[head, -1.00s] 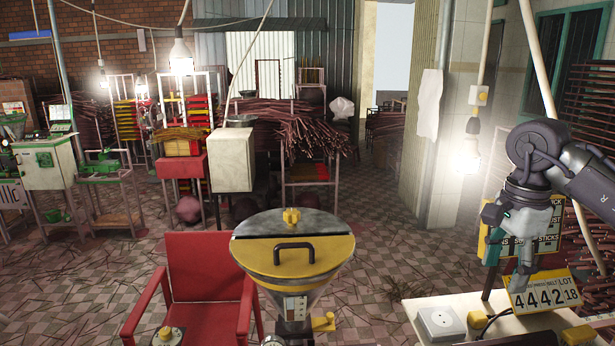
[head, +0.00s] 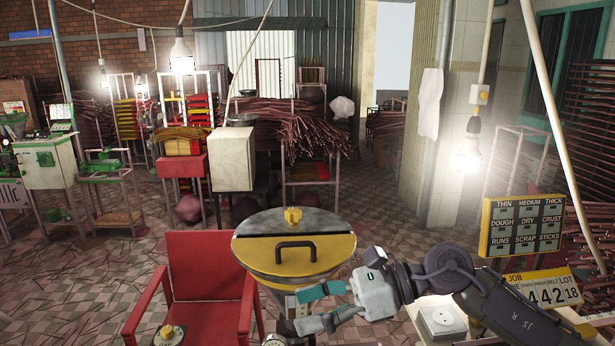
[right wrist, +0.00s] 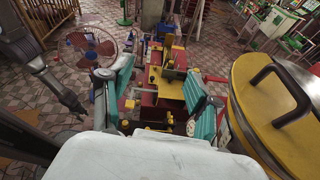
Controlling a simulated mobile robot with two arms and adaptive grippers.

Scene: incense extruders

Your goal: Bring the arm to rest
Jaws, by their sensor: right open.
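My right gripper (head: 318,308) is in front of the lower part of the yellow-lidded hopper (head: 293,255) in the head view. Its teal fingers are apart, with nothing between them, and point left. In the right wrist view, the open fingers (right wrist: 158,100) frame a red and yellow machine farther off, and the hopper's yellow lid (right wrist: 262,105) is close on the right. My left gripper does not show in the head view; a dark arm with a slim end stands at the left of the right wrist view, and I cannot tell its jaw state.
A red chair (head: 205,262) stands left of the hopper. A bench with a white socket box (head: 441,321), a yellow job sign (head: 545,290) and a label board (head: 522,226) is at the right. Open tiled floor (head: 90,285) lies at the left.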

